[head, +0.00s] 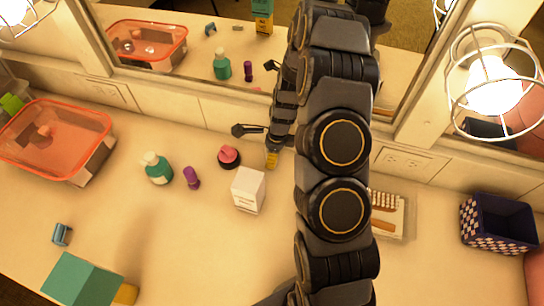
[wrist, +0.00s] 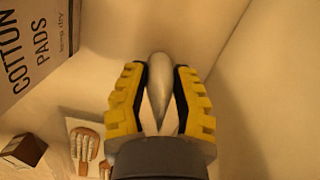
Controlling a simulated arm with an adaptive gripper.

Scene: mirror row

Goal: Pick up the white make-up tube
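The white make-up tube (wrist: 160,85) shows in the wrist view as a pale, rounded body tapering to a point toward me. It sits between the yellow-and-black fingers of my gripper (wrist: 160,92), whose pads lie close against both its sides. The fingers are partly closed, with no clear gap beside the tube. In the head view my gripper (head: 272,158) is low at the back of the counter near the wall, behind the white box. The tube cannot be made out there. Whether its far end rests on the counter cannot be told.
The white cotton pads box (head: 248,190) stands close by. Left of it are a pink-and-black jar (head: 229,157), a purple bottle (head: 192,178) and a green bottle (head: 158,169). A brush tray (head: 388,215) and dark basket (head: 497,224) stand right. The mirror (head: 180,75) is behind.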

